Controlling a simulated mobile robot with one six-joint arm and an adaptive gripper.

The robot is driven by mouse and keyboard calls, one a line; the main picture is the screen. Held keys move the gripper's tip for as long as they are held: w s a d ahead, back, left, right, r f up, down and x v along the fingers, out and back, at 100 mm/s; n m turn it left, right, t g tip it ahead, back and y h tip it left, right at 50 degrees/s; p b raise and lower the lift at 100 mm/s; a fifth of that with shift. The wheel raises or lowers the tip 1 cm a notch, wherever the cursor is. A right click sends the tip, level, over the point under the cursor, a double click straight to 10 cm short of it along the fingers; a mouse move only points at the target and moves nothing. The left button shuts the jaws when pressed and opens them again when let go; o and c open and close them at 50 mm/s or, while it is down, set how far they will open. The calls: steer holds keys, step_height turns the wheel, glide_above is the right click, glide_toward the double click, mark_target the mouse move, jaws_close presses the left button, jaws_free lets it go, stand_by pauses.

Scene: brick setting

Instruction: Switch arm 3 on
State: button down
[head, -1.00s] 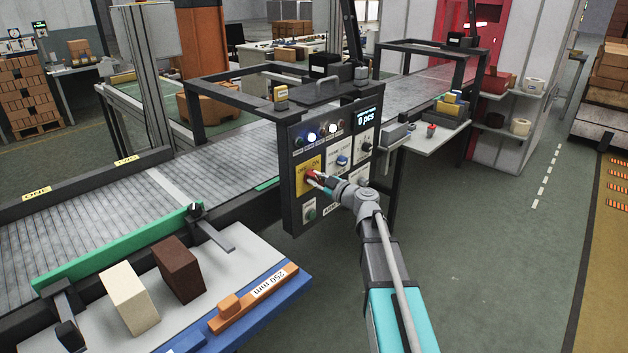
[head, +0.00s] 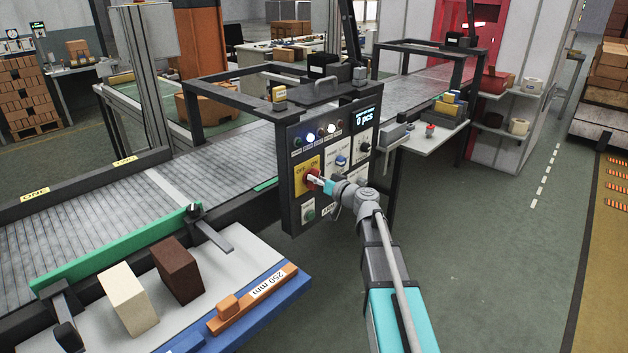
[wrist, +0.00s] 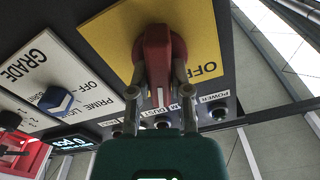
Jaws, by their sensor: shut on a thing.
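A red rotary handle (wrist: 157,62) sits on a yellow plate (wrist: 108,38) on the dark control panel (head: 293,215). The plate is marked OFF and ON in the head view; OFF is readable in the wrist view. My gripper (wrist: 158,95) is shut on the red handle, one fingertip at each side of it. A pale line on the handle lies between the fingertips. In the head view my gripper (head: 319,181) covers part of the handle. I cannot read an "arm 3" label with certainty.
Two blocks stand on the near table.

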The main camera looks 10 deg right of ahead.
steer(key=m, duration=0.4)
steer(key=shift+f+m, duration=0.15)
steer(key=shift+m, duration=0.25)
steer(key=c, duration=0.6)
jaws_free()
steer(key=shift+o, duration=0.2)
steer(key=shift+d, duration=0.1)
steer(key=v, duration=1.2)
